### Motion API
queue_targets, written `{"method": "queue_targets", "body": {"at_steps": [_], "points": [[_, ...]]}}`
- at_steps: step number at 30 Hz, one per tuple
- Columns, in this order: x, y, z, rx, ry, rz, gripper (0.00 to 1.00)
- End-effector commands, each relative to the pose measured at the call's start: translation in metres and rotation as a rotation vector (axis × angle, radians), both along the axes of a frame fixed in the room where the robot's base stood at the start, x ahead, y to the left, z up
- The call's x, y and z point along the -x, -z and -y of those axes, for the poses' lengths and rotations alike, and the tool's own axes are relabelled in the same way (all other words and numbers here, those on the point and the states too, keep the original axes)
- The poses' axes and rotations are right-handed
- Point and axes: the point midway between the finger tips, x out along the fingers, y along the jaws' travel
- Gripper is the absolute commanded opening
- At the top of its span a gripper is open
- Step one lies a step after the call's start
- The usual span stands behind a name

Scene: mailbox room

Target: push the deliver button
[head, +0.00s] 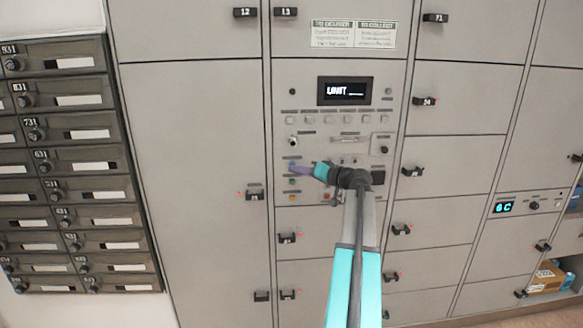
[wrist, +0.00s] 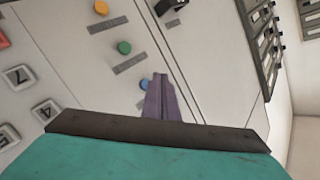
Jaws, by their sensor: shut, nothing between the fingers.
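The control panel (head: 325,150) on the locker wall carries a column of coloured buttons beside grey label strips too blurred to read, so I cannot tell which is the deliver button. In the wrist view these are a blue button (wrist: 144,84), a green button (wrist: 124,47) and an orange button (wrist: 101,7). My gripper (head: 291,167) is shut and empty, its purple fingers pointing at the panel's left side. In the wrist view the fingertips (wrist: 160,76) are just right of the blue button, partly beside it. I cannot tell whether they touch the panel.
A lit display (head: 344,91) and a row of small square buttons sit above. Number keys (wrist: 18,76) show at the wrist view's left. Locker doors with black handles (head: 254,195) surround the panel. Small mailboxes (head: 75,170) are at left, and a cardboard box (head: 546,278) is at lower right.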

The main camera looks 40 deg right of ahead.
Motion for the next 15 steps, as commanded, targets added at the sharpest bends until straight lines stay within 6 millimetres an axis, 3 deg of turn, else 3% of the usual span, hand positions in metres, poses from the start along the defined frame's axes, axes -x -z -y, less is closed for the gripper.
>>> {"method": "queue_targets", "body": {"at_steps": [15], "points": [[0.027,0.001,-0.023,0.000,0.000,0.000,0.00]]}}
